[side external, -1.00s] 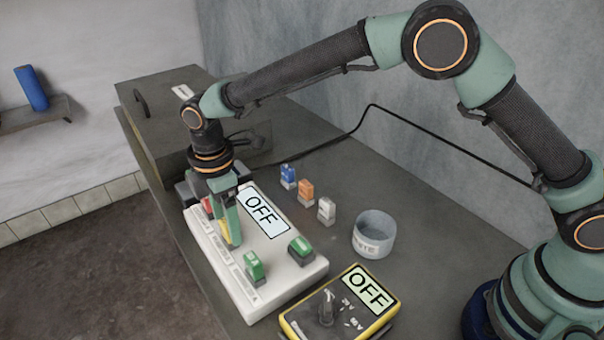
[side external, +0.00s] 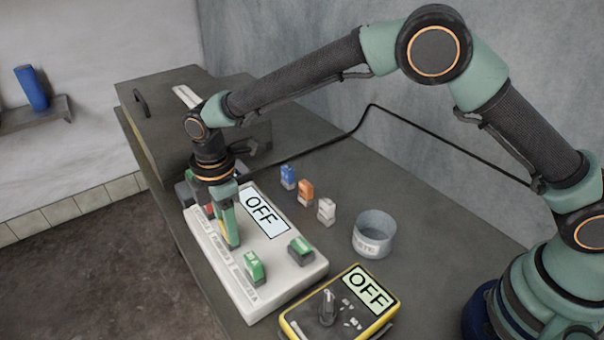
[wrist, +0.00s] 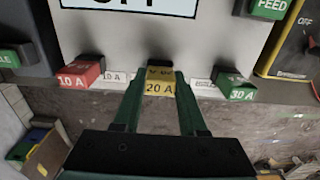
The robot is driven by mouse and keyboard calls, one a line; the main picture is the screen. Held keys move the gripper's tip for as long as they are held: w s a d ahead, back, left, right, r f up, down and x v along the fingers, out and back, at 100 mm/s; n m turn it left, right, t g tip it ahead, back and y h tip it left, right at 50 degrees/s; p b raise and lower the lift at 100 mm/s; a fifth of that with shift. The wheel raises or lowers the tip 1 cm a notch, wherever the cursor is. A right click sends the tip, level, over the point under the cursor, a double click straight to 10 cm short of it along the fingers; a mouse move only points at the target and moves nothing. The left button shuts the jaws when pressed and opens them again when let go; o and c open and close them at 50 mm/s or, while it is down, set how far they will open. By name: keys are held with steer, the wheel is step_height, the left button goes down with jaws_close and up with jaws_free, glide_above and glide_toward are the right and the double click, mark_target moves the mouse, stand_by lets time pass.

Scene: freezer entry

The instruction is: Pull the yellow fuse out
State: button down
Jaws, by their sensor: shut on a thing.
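The yellow fuse (wrist: 159,87), marked 20 A, sits between the fingers of my gripper (wrist: 159,80) at the front of the white fuse panel. In the side view only a yellow sliver of it (side external: 222,226) shows beside my gripper (side external: 231,240), which points down onto the panel (side external: 283,277). My gripper is shut on the yellow fuse. The fingers hide much of the fuse and its base, so I cannot tell how deep it sits. A red 10 A fuse (wrist: 80,75) is to its left and a green 30 A fuse (wrist: 236,86) to its right.
The panel's display (side external: 264,214) reads OFF. A green FEED block (side external: 301,250) is on the panel. Loose blue (side external: 288,177), orange (side external: 305,192) and white (side external: 326,212) fuses stand behind it. A grey cup (side external: 374,237) and a yellow meter (side external: 335,312) reading OFF are to the right.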

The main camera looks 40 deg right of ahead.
steer(key=shift+r, duration=0.85)
stand_by(1.4)
steer(key=shift+r, duration=2.7)
